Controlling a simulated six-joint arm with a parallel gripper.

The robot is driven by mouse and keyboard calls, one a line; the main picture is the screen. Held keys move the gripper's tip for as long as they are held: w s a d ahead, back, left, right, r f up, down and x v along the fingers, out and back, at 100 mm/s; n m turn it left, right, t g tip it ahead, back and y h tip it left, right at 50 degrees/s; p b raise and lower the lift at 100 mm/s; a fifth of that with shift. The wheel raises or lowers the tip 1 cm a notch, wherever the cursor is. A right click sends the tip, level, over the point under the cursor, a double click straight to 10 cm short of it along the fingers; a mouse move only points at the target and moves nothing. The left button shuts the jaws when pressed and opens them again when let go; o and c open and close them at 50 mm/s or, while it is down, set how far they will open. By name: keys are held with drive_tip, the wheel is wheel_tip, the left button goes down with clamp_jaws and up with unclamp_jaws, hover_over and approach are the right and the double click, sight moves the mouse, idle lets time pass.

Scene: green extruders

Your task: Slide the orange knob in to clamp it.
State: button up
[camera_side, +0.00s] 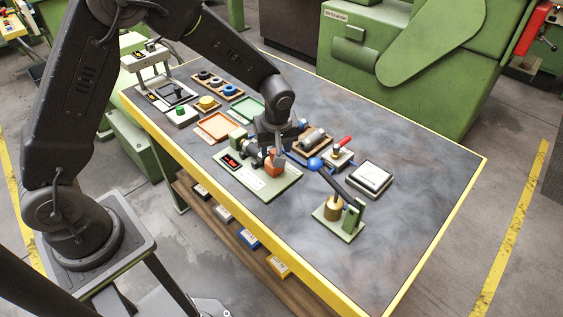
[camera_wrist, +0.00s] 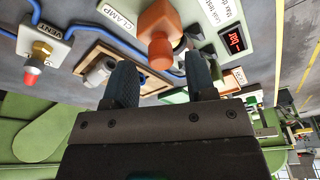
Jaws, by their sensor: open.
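The orange knob (camera_wrist: 158,30) shows at the top middle of the wrist view, next to a white label reading CLAMP (camera_wrist: 118,19). In the side view the orange knob (camera_side: 273,160) stands on a light green plate (camera_side: 263,192) on the table. My gripper (camera_wrist: 162,82) is open, its two dark fingers apart with nothing held between them. In the wrist view the knob lies beyond the fingertips, between their lines. In the side view my gripper (camera_side: 275,146) is right at the knob and partly hides the fixture behind it; whether they touch I cannot tell.
A red digital display (camera_wrist: 231,39) sits beside the knob. A blue hose and a vent valve with a red tip (camera_wrist: 32,68) lie close by. A lever with a blue ball (camera_side: 314,164) stands to the right. The table's right end is clear.

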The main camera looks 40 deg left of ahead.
drive_tip(key=shift+w+a+v, duration=0.1)
drive_tip(key=shift+a+v, duration=0.05)
drive_tip(key=shift+v, duration=0.75)
drive_tip(key=shift+w+a+v, duration=0.1)
drive_tip(key=shift+a+v, duration=0.05)
drive_tip(key=shift+v, duration=0.7)
drive_tip(key=shift+w+a+v, duration=0.1)
drive_tip(key=shift+a+v, duration=0.05)
drive_tip(key=shift+v, duration=0.75)
drive_tip(key=shift+r, duration=0.1)
drive_tip(key=shift+r, duration=0.1)
drive_tip(key=s+a+r+m+t+h, duration=0.15)
drive_tip(key=s+r+m, duration=0.45)
drive_tip(key=s+r, duration=0.6)
drive_tip(key=s+r+m+t, duration=0.3)
drive_tip(key=s+m, duration=0.3)
drive_tip(key=s, duration=0.5)
drive_tip(key=shift+s+d+r, duration=0.2)
drive_tip(key=shift+s+r, duration=0.1)
drive_tip(key=shift+r, duration=0.1)
drive_tip(key=shift+h, duration=0.25)
